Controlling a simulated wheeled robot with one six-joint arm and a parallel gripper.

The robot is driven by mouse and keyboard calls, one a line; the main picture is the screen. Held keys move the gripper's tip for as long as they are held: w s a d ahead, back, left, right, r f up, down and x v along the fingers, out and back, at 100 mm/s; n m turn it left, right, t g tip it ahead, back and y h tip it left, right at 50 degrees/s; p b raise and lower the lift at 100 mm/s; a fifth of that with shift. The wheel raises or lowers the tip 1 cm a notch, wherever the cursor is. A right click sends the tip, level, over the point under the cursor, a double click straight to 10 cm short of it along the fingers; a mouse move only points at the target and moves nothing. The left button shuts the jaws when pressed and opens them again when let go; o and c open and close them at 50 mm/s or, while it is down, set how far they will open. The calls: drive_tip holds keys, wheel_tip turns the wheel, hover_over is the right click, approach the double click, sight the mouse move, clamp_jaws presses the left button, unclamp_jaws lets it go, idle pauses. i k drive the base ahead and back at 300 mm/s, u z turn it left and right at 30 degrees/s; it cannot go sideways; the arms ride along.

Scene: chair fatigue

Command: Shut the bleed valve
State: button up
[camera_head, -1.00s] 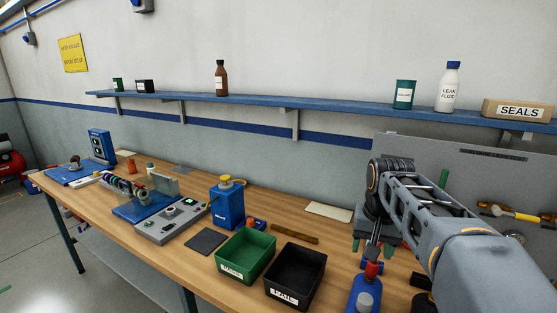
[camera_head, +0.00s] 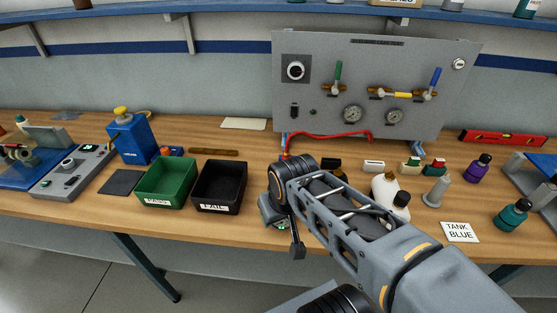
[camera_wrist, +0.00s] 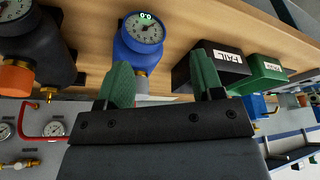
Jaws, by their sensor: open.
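A grey upright panel (camera_head: 310,103) stands at the back of the bench. It carries a green lever (camera_head: 338,76), a yellow lever (camera_head: 404,95) and a blue lever (camera_head: 434,81) on brass fittings. I cannot read which one is the bleed valve. The green lever and blue lever stand roughly upright; the yellow lever lies level. My gripper (camera_wrist: 162,82) is open and empty in the wrist view, its green fingers apart. It is over the bench in front of the panel, apart from the levers. My wrist mostly hides it in the head view.
A blue gauge unit (camera_wrist: 138,52) and a dark gauge unit (camera_wrist: 55,55) are close to my fingers. A green bin (camera_head: 168,181) and black bin (camera_head: 219,187) are left of my arm. Bottles, including a white one (camera_head: 383,187), crowd the right. A red hose (camera_head: 330,135) runs below the panel.

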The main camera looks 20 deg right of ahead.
sight(397, 95)
drive_tip(key=k, duration=1)
drive_tip(key=u, duration=0.95)
drive_tip(key=i, duration=0.75)
drive_tip(key=z, duration=2.5)
drive_tip(key=i, duration=0.45)
drive_tip(key=z, duration=0.05)
drive_tip(key=k, duration=0.45)
drive_tip(key=i, duration=0.45)
drive_tip(key=u, duration=0.05)
